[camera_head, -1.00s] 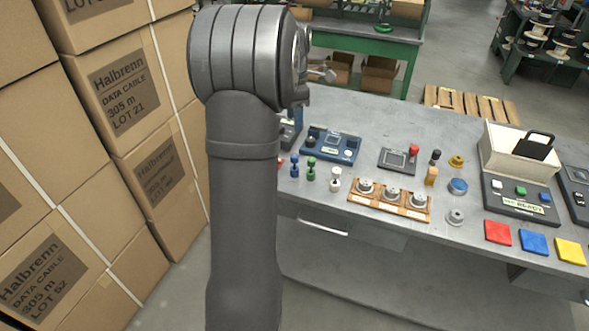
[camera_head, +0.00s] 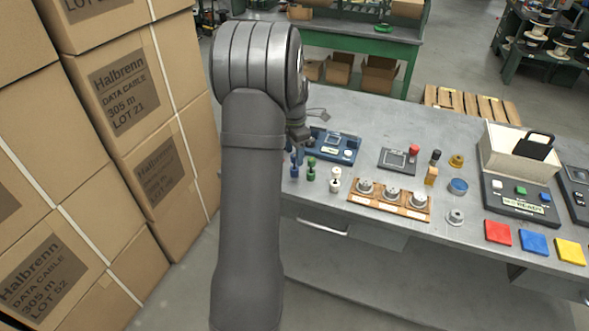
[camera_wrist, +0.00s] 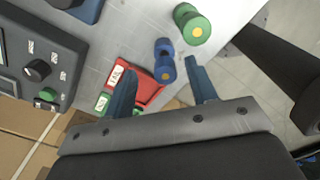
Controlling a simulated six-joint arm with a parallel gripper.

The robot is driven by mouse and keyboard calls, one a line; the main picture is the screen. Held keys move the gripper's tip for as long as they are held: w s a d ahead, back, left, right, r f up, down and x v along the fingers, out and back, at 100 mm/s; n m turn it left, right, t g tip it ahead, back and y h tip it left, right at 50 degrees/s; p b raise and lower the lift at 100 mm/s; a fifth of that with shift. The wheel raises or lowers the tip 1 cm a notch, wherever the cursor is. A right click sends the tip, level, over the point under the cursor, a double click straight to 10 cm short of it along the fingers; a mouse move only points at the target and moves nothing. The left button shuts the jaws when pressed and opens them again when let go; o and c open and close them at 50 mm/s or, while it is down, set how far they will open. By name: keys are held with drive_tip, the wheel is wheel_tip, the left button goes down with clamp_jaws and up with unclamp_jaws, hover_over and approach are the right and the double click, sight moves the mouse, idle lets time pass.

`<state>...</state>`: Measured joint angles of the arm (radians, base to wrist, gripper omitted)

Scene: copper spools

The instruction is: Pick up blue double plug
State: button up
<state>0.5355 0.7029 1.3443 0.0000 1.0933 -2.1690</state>
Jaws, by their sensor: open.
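My gripper (camera_wrist: 160,78) is open, with one blue finger on each side of the plug in the wrist view. I cannot tell how far above it the fingertips are. The green double plug (camera_head: 311,169) stands just right of it, and also shows in the wrist view (camera_wrist: 191,24). A white double plug (camera_head: 335,181) is further right.
A red piece (camera_wrist: 148,88) with white labels lies beside the left finger. A dark control panel (camera_wrist: 38,62) with knobs is at the left. A blue device (camera_head: 335,146) stands behind the plugs. A wooden rack (camera_head: 375,203) is to the right.

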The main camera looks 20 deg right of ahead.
sight(295, 168)
drive_tip(key=f, duration=0.5)
drive_tip(key=shift+s+f, duration=0.1)
drive_tip(key=shift+s, duration=0.2)
drive_tip(key=shift+c, duration=0.2)
drive_tip(key=c, duration=1.1)
